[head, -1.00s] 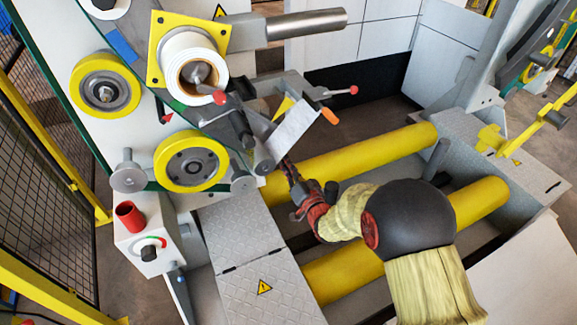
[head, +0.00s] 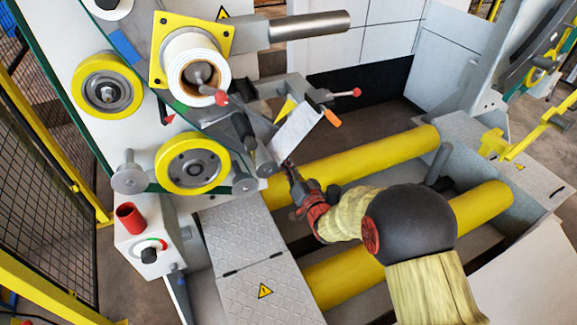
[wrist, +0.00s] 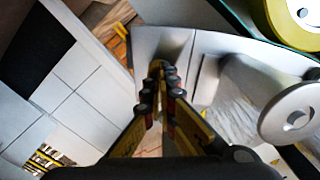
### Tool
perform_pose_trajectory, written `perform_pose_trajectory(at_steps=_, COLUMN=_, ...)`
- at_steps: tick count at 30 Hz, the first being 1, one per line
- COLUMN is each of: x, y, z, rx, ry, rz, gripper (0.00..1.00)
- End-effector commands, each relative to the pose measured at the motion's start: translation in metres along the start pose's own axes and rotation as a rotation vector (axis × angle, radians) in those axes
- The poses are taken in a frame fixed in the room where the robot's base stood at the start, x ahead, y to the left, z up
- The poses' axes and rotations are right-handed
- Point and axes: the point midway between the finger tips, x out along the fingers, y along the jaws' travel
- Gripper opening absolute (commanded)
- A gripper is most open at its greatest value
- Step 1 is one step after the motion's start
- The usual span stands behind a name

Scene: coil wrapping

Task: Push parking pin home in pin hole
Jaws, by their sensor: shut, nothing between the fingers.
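My gripper (head: 287,164) is shut and empty in the head view, just below a tilted pale plate (head: 299,127) on the wrapping head. In the wrist view its fingertips (wrist: 162,72) are together in front of a grey metal surface (wrist: 162,45); I cannot tell whether they touch it. I cannot make out the parking pin or the pin hole for certain in either view. The area right at the fingertips is small and partly hidden by my gripper.
Yellow rollers (head: 350,165) run below my arm. A lever with a red ball (head: 356,92) and an orange handle (head: 332,119) stick out near the plate. A guide wheel (head: 192,162) is at left, and a control box (head: 148,245) with a red cup (head: 130,216) stands lower left.

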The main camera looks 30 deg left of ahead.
Motion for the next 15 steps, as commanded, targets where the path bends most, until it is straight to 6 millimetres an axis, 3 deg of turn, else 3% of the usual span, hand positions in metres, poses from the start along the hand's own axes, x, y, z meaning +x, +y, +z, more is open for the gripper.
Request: perform_pose_trajectory(at_steps=15, x=-0.030, y=0.000, z=0.000, rx=0.001, ry=0.001, rz=0.001, gripper=0.00)
